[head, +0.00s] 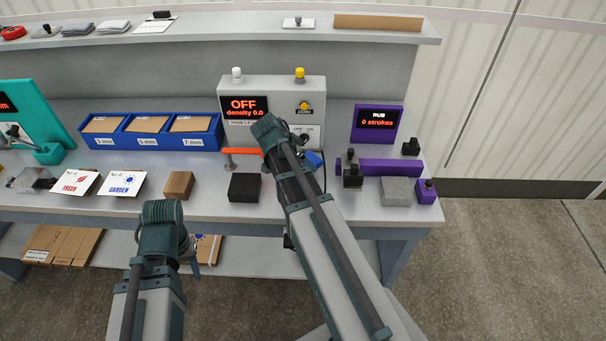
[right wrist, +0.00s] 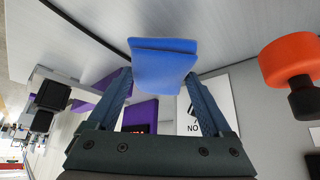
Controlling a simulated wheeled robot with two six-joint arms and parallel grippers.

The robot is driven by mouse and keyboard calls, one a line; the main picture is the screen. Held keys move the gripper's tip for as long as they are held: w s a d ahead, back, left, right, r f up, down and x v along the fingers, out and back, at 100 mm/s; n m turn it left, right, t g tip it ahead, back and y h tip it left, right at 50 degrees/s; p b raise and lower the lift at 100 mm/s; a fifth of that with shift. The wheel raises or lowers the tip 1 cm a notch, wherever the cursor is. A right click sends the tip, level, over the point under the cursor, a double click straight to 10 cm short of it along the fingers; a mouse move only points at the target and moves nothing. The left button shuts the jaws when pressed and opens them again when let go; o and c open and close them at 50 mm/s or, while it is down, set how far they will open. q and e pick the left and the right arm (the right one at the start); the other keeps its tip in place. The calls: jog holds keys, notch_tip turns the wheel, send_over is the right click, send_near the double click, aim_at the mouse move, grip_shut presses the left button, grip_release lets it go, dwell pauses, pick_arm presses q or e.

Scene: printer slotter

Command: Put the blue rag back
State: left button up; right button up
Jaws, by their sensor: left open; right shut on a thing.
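The blue rag (head: 314,160) is a small folded cloth. It shows in the head view just right of my right forearm, in front of the grey OFF/density box (head: 262,103). In the right wrist view the blue rag (right wrist: 163,62) is between the fingertips of my right gripper (right wrist: 159,84), which is shut on it. In the head view my arm hides most of that gripper. I cannot tell whether the rag touches the bench. My left gripper (head: 190,252) is open and partly hidden by its wrist, low in front of the bench edge.
An orange knob (right wrist: 290,62) is close beside the rag in the right wrist view. The purple rub counter (head: 379,122) and a purple bar with dark blocks (head: 390,167) stand to the right. Blue bins (head: 150,140), cards and blocks are left. Grey folded cloths (head: 78,29) lie on the shelf.

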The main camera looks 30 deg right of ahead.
notch_tip(320, 180, down, 4)
jog(key=b, duration=0.3)
jog(key=shift+r+b, duration=0.15)
jog(key=shift+b, duration=0.2)
jog(key=o, duration=1)
